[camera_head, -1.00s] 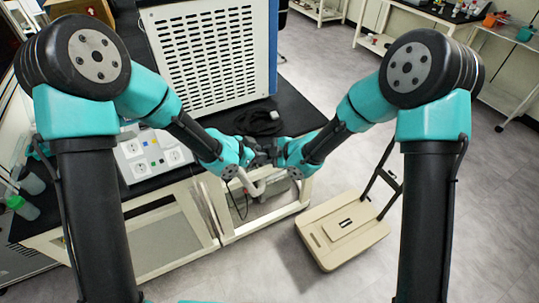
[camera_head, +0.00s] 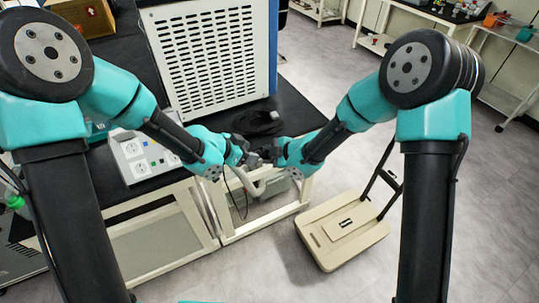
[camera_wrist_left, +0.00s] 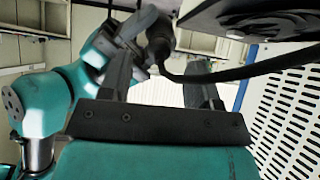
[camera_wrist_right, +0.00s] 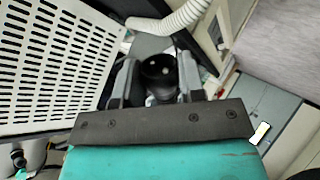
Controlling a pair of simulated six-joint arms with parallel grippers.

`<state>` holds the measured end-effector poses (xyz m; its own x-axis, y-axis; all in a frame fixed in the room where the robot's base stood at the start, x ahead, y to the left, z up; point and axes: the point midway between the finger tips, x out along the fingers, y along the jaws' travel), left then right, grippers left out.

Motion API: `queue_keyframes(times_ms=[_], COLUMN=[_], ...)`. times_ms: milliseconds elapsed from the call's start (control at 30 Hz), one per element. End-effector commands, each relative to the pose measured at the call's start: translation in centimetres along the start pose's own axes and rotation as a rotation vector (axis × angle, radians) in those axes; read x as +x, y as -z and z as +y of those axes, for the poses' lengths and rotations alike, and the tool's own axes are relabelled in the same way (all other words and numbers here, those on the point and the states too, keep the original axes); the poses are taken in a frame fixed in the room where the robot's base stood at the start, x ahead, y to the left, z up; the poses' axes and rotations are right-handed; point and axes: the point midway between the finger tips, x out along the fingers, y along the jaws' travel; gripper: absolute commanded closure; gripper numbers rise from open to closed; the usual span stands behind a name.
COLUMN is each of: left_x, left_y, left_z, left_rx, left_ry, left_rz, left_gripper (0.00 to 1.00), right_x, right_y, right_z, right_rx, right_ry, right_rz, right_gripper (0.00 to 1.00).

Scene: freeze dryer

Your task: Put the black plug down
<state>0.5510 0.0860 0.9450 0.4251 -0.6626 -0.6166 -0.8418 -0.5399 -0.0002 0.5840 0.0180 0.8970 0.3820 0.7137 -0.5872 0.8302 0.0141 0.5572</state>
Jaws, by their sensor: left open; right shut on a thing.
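The black plug (camera_wrist_right: 158,72) is between the two fingers of my right gripper (camera_wrist_right: 157,84), which is shut on it. It also shows in the left wrist view (camera_wrist_left: 160,38), with a black cord running off to the right. In the head view my right gripper (camera_head: 270,152) is in front of the bench edge, and the plug is too small there to make out clearly. My left gripper (camera_head: 246,157) is close beside it. In the left wrist view its fingers (camera_wrist_left: 162,88) are apart, with the plug beyond their tips and nothing visibly clamped between them.
A white socket box (camera_head: 130,150) sits on the black bench (camera_head: 290,108) at the left. A white vented machine (camera_head: 205,60) stands behind it. A coiled black cable (camera_head: 258,122) lies on the bench near its right corner. A beige trolley (camera_head: 343,228) stands on the floor.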

Motion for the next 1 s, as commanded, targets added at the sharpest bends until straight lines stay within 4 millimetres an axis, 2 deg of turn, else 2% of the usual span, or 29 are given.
queue_keyframes(times_ms=[300,500,1000], left_x=[-5.0,-7.0,-7.4], left_y=[0.0,0.0,-0.2], left_z=[-0.1,0.0,0.0], left_rx=[0.001,0.000,-0.006], left_ry=[0.003,0.001,0.000], left_rz=[0.001,0.001,-0.002], left_gripper=[0.43,0.43,0.43], right_x=[0.0,0.0,0.0], right_y=[0.0,0.0,0.0], right_z=[0.0,0.0,0.0], right_rx=[0.000,0.000,0.000], right_ry=[0.000,0.000,0.000], right_rz=[0.000,0.000,0.000], right_gripper=[0.87,0.87,0.87])
